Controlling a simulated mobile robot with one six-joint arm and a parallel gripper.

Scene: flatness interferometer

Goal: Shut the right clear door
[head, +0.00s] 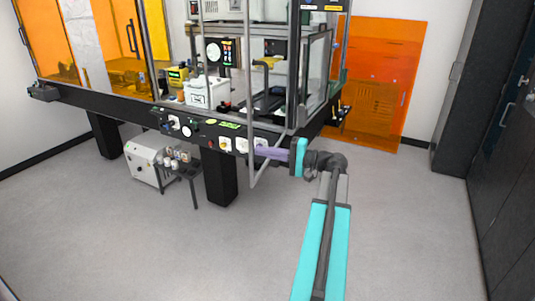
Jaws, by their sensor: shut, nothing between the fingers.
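The right clear door (251,174) is a see-through pane in a thin grey frame. It stands swung open toward me from the dark right post of the enclosure, its lower corner hanging below the bench front. My gripper (259,153) has purple fingers and a teal body. It reaches in from the right at the lower part of the door, with the fingertips close to the free edge of the frame. The fingers are shut with nothing between them. I cannot tell whether they touch the door.
The bench front (190,126) carries knobs and buttons. A white box (207,92) and instruments stand inside the enclosure. Orange panels (375,85) stand behind on the right. A small cart (185,167) is under the bench at left. The grey floor (410,225) at right is clear.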

